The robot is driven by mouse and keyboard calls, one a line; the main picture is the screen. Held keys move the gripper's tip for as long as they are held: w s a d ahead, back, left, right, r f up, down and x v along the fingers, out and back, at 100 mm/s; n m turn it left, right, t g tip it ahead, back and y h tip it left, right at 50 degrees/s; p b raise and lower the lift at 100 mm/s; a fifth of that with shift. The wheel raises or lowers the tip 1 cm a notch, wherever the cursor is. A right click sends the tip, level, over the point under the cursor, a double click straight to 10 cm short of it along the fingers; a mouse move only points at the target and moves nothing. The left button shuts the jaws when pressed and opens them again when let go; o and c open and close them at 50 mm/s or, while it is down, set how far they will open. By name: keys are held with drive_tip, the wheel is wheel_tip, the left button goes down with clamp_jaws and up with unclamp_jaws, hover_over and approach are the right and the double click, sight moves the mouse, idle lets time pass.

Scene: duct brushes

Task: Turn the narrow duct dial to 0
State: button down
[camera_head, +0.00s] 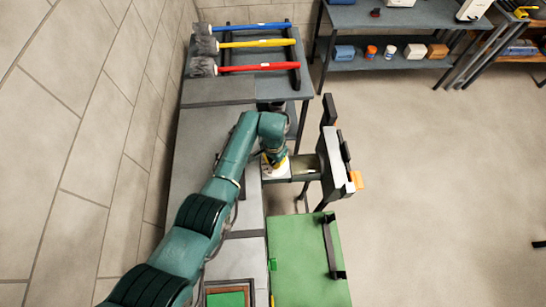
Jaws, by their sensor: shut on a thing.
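My teal arm reaches up the bench and bends down at its wrist. My gripper (274,161) is at the end of it, low over a small pale face (276,173) with a bit of yellow beside it. The gripper is shut on what appears to be the narrow duct dial, at the left end of a dark, narrow duct-like piece (306,168). The wrist and fingers hide most of the dial. Its marks and setting cannot be read from here.
Blue (250,27), yellow (255,43) and red (255,67) handled brushes lie on a rack at the back. A dark-framed white panel (334,160) with an orange part (357,180) stands right of the gripper. A green panel (300,255) lies in front.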

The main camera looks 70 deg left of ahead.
sight(274, 163)
drive_tip(key=shift+d+f+n, duration=0.15)
drive_tip(key=shift+n, duration=1.15)
drive_tip(key=c, duration=1.1)
unclamp_jaws()
wheel_tip(274, 163, up, 12)
drive_tip(key=shift+r, duration=0.1)
drive_tip(key=shift+w, duration=0.1)
